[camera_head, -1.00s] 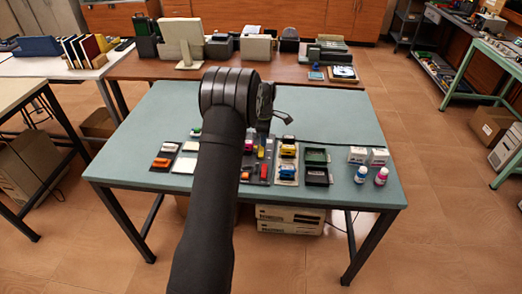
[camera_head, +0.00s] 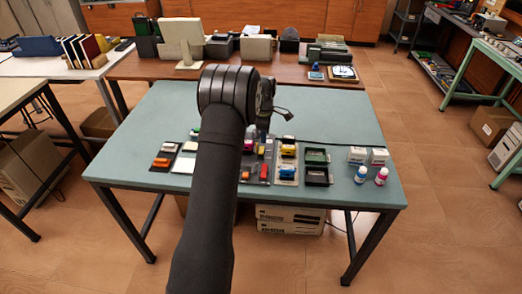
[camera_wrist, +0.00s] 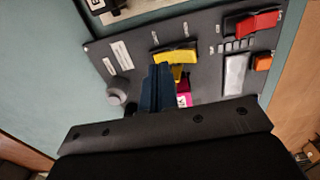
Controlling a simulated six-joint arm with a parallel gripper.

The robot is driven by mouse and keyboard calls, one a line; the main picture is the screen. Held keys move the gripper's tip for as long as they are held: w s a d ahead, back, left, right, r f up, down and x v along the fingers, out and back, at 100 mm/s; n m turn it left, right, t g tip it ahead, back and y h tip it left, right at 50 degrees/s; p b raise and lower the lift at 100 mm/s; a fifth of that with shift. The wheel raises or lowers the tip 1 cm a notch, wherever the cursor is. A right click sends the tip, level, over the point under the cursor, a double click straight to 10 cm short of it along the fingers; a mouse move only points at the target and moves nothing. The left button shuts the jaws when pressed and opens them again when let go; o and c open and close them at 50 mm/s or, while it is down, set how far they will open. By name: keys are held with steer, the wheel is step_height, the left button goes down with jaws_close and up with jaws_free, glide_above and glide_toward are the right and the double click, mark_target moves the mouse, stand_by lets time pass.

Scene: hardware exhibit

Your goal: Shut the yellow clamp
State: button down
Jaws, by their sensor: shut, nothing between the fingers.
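The yellow clamp (camera_wrist: 176,56) is on a dark grey panel (camera_wrist: 130,83) in the wrist view. It has a broad yellow top piece and a smaller yellow part below it, partly hidden by my fingers. My gripper (camera_wrist: 160,70) is shut and empty, its blue fingers at the lower left edge of the clamp. I cannot tell whether they touch it. In the head view my gripper (camera_head: 262,138) hangs over the panel, and the clamp is mostly hidden there.
A magenta part (camera_wrist: 184,100) lies just beside my fingers. A red clamp (camera_wrist: 252,24) and an orange part (camera_wrist: 263,63) are to the right, a grey round knob (camera_wrist: 116,92) to the left. White boxes (camera_head: 357,155) and small bottles (camera_head: 381,175) stand at the table's right.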

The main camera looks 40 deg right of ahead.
mark_target(263, 148)
step_height(263, 148, up, 4)
steer(key=shift+r, duration=0.2)
stand_by(0.4)
steer(key=a+r+t+h, duration=0.1)
steer(key=a+r+h, duration=0.3)
steer(key=a+r, duration=1.3)
steer(key=shift+w+r, duration=0.3)
